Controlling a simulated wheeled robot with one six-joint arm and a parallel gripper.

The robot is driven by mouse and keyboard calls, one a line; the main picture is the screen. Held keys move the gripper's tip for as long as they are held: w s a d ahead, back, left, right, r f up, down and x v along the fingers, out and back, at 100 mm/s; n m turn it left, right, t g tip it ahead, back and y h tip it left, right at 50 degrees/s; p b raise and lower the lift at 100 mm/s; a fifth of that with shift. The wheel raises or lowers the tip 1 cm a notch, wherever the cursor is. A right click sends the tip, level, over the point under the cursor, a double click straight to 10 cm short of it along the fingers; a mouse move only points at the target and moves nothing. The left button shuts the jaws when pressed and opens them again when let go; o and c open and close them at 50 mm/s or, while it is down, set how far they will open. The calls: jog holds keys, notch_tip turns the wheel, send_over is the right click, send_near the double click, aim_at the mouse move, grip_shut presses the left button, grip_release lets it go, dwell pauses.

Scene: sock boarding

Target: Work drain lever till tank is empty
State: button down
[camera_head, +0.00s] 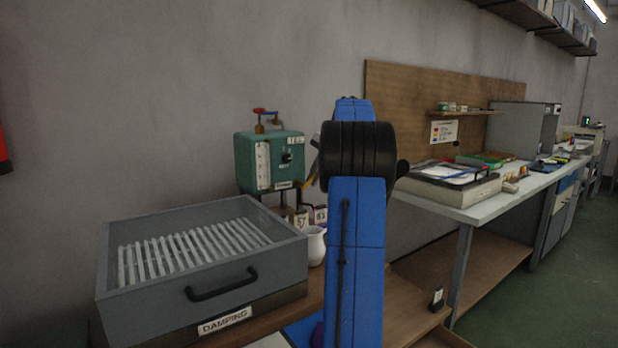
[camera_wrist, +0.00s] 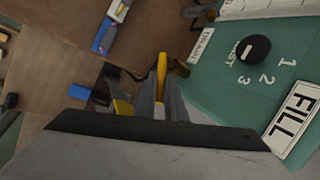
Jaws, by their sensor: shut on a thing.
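The green tank (camera_head: 270,160) is mounted at the wall above the bench, with a pale gauge strip (camera_head: 263,165) and a black dial on its front. In the wrist view the dial (camera_wrist: 256,49) has the numbers 1, 2 and 3 around it, and a FILL label (camera_wrist: 293,120) is on the tank. My gripper (camera_wrist: 162,88) is shut on a yellow lever (camera_wrist: 162,66) beside the tank. In the head view my blue arm hides most of the gripper and the lever. The level in the gauge is too small to read.
A grey box labelled DAMPING (camera_head: 225,323), with a slatted rack inside, stands at the front left. A white jug (camera_head: 316,246) stands below the tank. Red and blue handles (camera_head: 266,111) top the tank. A worktable (camera_head: 452,210) with trays runs along the right.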

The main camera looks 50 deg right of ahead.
jog(key=shift+s+d+f+m+t+y, duration=0.1)
jog(key=shift+d+f+m+t+y, duration=0.2)
jog(key=shift+y, duration=0.65)
jog(key=shift+w+d+f+m+t+y, duration=0.1)
jog(key=shift+f+t+y, duration=0.3)
jog(key=shift+y, duration=0.5)
jog(key=shift+s+d+f+m+t+y, duration=0.1)
jog(key=shift+f+m+t+y, duration=0.1)
jog(key=shift+f+y, duration=0.55)
jog(key=shift+r+y, duration=0.2)
jog(key=shift+y, duration=0.1)
jog(key=c, duration=1.8)
grip_release()
